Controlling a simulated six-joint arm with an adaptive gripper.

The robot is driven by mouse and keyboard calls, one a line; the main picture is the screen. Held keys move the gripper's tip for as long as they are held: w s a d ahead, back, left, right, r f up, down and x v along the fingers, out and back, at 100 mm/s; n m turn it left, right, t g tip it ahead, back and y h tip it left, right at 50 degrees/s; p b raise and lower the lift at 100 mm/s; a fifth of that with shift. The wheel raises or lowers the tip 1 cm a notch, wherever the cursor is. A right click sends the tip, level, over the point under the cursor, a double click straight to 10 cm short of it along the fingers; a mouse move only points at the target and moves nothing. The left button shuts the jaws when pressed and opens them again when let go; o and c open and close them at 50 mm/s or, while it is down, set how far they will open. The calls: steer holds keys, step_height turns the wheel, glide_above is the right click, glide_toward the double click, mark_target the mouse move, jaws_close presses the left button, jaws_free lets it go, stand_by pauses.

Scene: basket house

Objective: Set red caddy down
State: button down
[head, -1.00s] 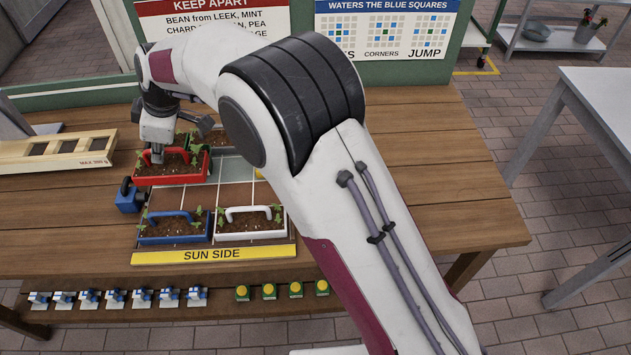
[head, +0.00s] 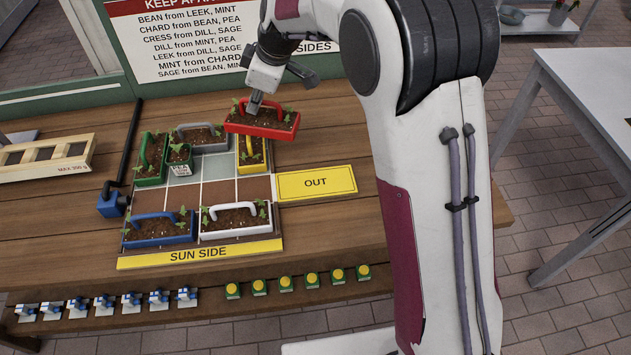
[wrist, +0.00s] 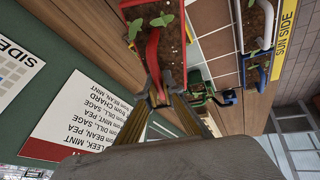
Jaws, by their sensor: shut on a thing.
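The red caddy (head: 262,121) holds soil and small seedlings. My gripper (head: 255,104) is shut on its red handle and holds it above the back right corner of the tiled board (head: 227,190). In the wrist view my gripper (wrist: 163,100) grips the red handle (wrist: 153,62), with the caddy's soil behind it. The caddy appears raised, overlapping the grey and yellow caddies in the head view; its exact height is hard to tell.
Green (head: 150,181), grey (head: 203,148), yellow (head: 262,154), blue (head: 158,242) and white (head: 236,233) caddies stand on the board. A small green pot (head: 180,166) stands there too. Tiles in the middle are bare. The yellow OUT plate (head: 316,184) is empty.

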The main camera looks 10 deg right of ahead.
glide_toward(298, 122)
steer(key=x, duration=0.5)
steer(key=shift+d, duration=0.1)
steer(key=s+n, duration=0.1)
steer(key=s+f+n+g, duration=0.1)
steer(key=s, duration=0.1)
steer(key=s+f+n+y, duration=0.1)
steer(key=s+n, duration=0.1)
steer(key=shift+d, duration=0.25)
step_height(298, 122, down, 6)
steer(key=shift+f, duration=0.2)
steer(key=shift+f, duration=1.85)
